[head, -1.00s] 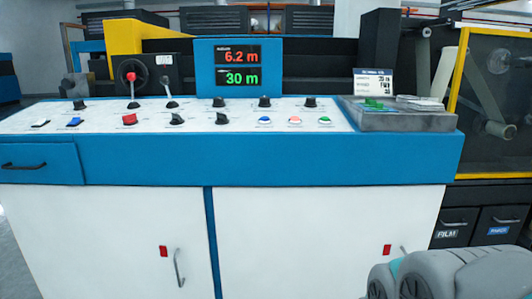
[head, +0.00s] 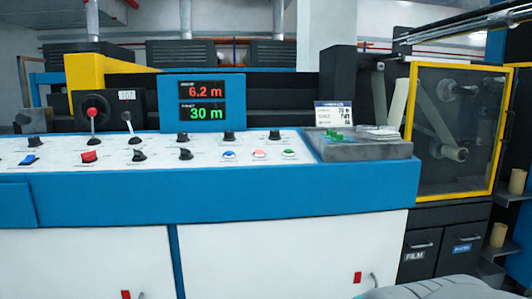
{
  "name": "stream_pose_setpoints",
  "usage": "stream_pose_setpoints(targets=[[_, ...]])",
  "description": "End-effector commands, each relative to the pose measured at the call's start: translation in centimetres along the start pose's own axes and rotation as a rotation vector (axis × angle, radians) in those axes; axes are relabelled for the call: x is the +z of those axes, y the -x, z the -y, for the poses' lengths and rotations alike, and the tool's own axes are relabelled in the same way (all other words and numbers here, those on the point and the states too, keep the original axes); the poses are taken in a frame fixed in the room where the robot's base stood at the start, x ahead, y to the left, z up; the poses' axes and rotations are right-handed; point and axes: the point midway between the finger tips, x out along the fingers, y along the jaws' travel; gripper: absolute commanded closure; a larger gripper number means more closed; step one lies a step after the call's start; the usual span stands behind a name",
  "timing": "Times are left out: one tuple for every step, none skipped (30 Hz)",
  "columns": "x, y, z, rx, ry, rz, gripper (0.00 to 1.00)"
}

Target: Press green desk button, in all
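The green desk button (head: 289,153) is a small round button in a pale collar on the white sloped panel (head: 205,158) of the blue control desk. It sits at the right end of a row, beside a pinkish-red button (head: 260,154) and a blue button (head: 229,154). It is uncovered in the head view. My gripper is not in view; only a grey rounded part of my arm shows at the bottom right edge, well below and right of the button.
A display (head: 203,102) reads 6.2 m and 30 m. A grey tray (head: 362,151) with green pieces and a card stands right of the buttons. A yellow-framed guard (head: 410,120) encloses rollers farther right.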

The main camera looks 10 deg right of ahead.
Motion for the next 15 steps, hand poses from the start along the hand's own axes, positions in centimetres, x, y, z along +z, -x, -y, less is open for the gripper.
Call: stream_pose_setpoints(targets=[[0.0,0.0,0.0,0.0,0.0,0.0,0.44],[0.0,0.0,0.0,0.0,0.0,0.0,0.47],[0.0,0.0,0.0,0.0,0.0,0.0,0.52],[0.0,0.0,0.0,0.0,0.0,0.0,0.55],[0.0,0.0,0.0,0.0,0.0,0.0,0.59],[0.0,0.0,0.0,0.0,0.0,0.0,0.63],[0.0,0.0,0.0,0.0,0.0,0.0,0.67],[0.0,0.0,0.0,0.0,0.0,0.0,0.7],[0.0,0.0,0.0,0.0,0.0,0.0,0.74],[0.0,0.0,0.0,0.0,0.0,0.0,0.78],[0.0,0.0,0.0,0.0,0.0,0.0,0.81],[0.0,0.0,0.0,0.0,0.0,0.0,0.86],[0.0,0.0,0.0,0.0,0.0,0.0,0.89],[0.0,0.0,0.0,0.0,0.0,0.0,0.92],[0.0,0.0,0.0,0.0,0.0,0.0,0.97]])
